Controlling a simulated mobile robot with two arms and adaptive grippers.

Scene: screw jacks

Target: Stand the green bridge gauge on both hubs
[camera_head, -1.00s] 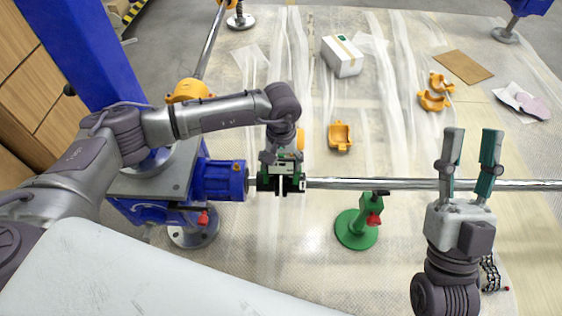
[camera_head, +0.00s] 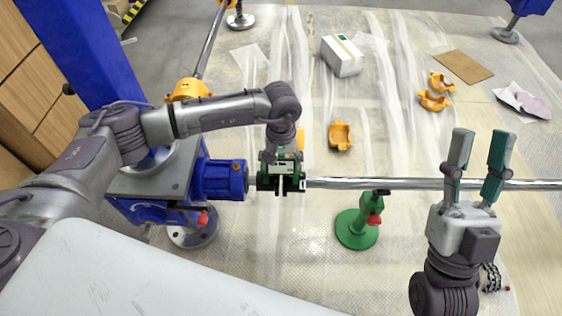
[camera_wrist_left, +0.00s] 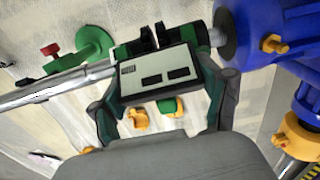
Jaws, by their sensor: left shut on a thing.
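The green bridge gauge (camera_head: 280,185), with a pale panel and black parts, is at the joint between the blue motor (camera_head: 220,180) and the long steel shaft (camera_head: 400,184). My left gripper (camera_head: 281,163) is shut on it from above. The left wrist view shows the gauge (camera_wrist_left: 160,74) between my left fingertips (camera_wrist_left: 160,92), in line with the shaft (camera_wrist_left: 55,85). The hubs are mostly hidden by the gauge and gripper; I cannot tell whether its feet touch both. My right gripper (camera_head: 482,150) is open and empty over the shaft at right.
A green stand (camera_head: 358,228) with a red knob is below the shaft. Orange shell parts (camera_head: 340,135), a white box (camera_head: 342,56) and brown cardboard (camera_head: 462,67) lie on the sheeted floor. A blue column (camera_head: 85,50) rises at left.

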